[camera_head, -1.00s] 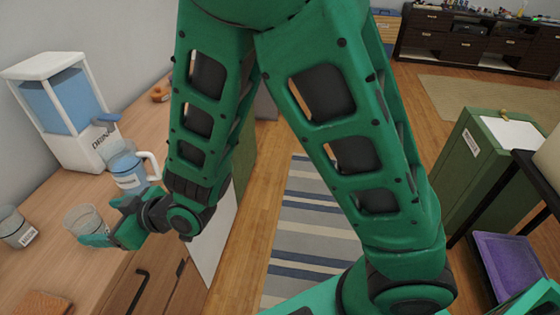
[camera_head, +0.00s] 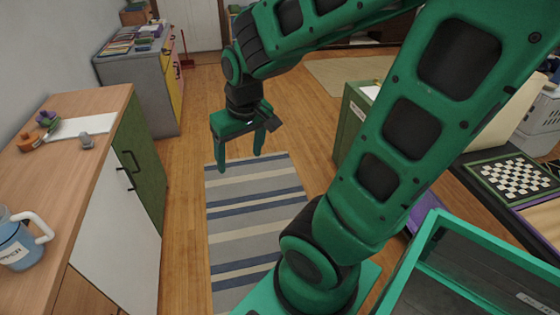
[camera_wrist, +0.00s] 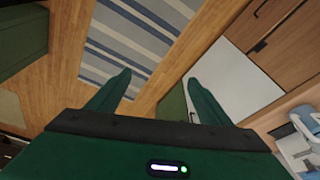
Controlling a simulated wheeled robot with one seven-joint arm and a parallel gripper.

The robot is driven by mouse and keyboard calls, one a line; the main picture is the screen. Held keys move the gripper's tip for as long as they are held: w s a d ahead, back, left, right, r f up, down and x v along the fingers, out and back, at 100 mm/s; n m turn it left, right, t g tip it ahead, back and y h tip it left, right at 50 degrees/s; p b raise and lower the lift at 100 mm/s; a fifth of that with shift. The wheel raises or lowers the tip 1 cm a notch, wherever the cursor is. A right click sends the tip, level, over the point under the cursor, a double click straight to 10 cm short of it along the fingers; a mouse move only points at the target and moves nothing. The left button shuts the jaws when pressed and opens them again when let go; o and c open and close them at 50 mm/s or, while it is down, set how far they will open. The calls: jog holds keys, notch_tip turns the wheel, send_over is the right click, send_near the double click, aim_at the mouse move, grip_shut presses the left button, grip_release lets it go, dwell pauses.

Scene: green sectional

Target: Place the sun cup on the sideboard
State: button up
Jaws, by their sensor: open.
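My gripper (camera_head: 240,158) is open and empty, pointing down above the striped rug in the head view. I cannot make out a sun cup in either current view. A wood-topped cabinet (camera_head: 85,110) with white and green doors stands left of my gripper. A blue labelled pitcher (camera_head: 20,248) with a white handle stands on it at the left edge. I cannot tell which piece of furniture is the sideboard.
A striped rug (camera_head: 250,200) lies on the open floor. A grey cabinet (camera_head: 140,85) with books stands at the back left. A green cabinet (camera_head: 352,118) stands right of the rug, and a chessboard (camera_head: 515,175) lies farther right. Small items and a white sheet (camera_head: 85,126) lie on the wood top.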

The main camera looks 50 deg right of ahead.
jog(key=s+d+r+m+g, duration=0.2)
jog(key=s+d+m+g, duration=0.1)
jog(key=s, duration=1)
jog(key=shift+s+d+r+m+y, duration=0.2)
jog(key=shift+s+d+m+y, duration=0.1)
jog(key=shift+d+m, duration=0.3)
jog(key=shift+w, duration=0.2)
jog(key=shift+w+f, duration=0.25)
jog(key=shift+w, duration=0.25)
